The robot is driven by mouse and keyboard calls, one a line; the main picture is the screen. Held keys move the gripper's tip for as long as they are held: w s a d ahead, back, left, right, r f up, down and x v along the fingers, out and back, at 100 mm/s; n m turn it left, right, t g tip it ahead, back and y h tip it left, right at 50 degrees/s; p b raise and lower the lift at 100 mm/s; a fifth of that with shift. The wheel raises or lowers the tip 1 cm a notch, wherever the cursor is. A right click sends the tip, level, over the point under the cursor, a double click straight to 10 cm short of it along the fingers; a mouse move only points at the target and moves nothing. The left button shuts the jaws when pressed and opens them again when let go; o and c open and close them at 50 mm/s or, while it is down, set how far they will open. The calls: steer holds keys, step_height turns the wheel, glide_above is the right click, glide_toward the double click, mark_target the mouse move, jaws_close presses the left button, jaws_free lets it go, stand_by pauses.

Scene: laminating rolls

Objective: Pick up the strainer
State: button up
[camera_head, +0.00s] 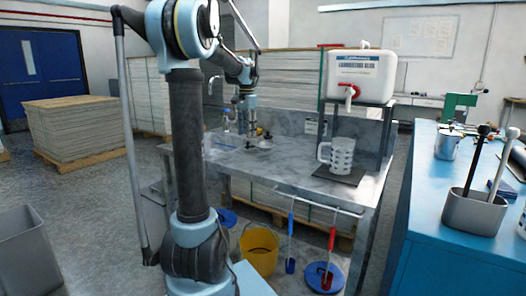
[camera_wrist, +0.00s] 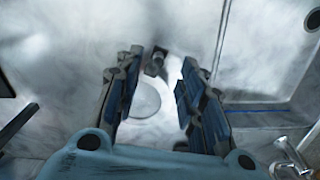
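My gripper (camera_wrist: 166,72) is open and points down over the grey marbled worktop; its two dark fingers with blue pads stand apart. In the wrist view a pale round disc (camera_wrist: 146,100) lies between and below the fingers, with a short dark knob-like piece (camera_wrist: 155,63) near its far edge. This may be the strainer, but the view is too blurred to be certain. No contact with the fingers shows. In the head view my gripper (camera_head: 247,132) is low over the left part of the worktop, close to small items there.
A white patterned mug (camera_head: 338,155) stands on a dark mat at the worktop's right. A white jug with a red tap (camera_head: 362,76) is on a shelf behind it. A metal faucet (camera_wrist: 290,158) is close at the wrist view's lower right. The worktop's middle (camera_head: 290,165) is clear.

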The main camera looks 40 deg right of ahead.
mark_target(261, 145)
steer(key=shift+d+f, duration=0.15)
steer(key=shift+f, duration=2.15)
steer(key=shift+c, duration=0.5)
jaws_close()
